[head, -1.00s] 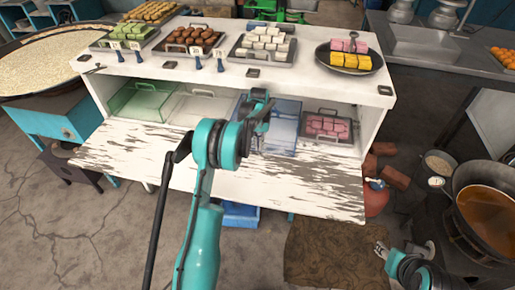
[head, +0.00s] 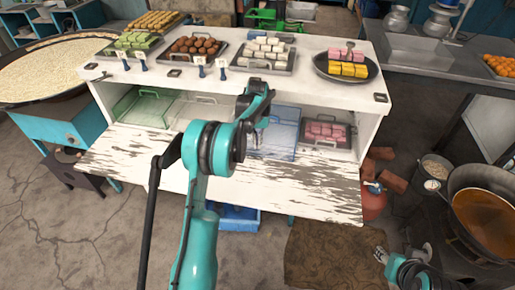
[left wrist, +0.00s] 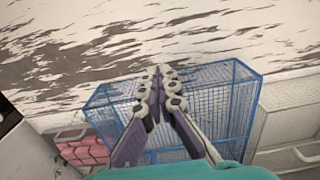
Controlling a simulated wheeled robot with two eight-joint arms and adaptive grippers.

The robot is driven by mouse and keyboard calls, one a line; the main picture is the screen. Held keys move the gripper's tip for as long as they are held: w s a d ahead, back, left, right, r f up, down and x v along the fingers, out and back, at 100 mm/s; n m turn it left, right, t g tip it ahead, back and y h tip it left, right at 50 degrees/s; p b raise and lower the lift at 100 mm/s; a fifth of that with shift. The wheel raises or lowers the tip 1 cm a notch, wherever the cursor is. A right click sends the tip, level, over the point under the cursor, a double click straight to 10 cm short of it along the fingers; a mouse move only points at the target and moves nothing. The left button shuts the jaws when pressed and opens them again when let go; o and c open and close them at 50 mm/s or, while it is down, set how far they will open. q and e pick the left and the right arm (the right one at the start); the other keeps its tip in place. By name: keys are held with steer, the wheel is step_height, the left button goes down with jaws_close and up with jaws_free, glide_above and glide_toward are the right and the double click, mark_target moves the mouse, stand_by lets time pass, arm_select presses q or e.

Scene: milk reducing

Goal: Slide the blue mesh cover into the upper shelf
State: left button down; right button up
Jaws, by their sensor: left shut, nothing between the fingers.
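The blue mesh cover (head: 283,137) is a see-through box-shaped frame in the shelf opening below the white counter. It also shows in the left wrist view (left wrist: 222,100), behind and around my fingers. My left gripper (head: 262,118) is at the cover's left part in the head view, with its fingers shut and empty. Its fingertips (left wrist: 160,76) overlap the cover's edge in the left wrist view; I cannot tell whether they touch. The upper shelf (head: 150,140) has a worn white board jutting forward. My right gripper (head: 381,256) is at lower right, its finger state unclear.
A green mesh cover (head: 142,112) and a pale one (head: 202,112) sit left in the shelf. A tray of pink sweets (head: 325,131) sits right of the blue cover. Sweets trays fill the countertop. The front of the board is clear. An oil pan (head: 485,215) stands right.

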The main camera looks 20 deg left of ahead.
arm_select(q)
steer(key=shift+r, duration=0.6)
steer(key=shift+r, duration=0.1)
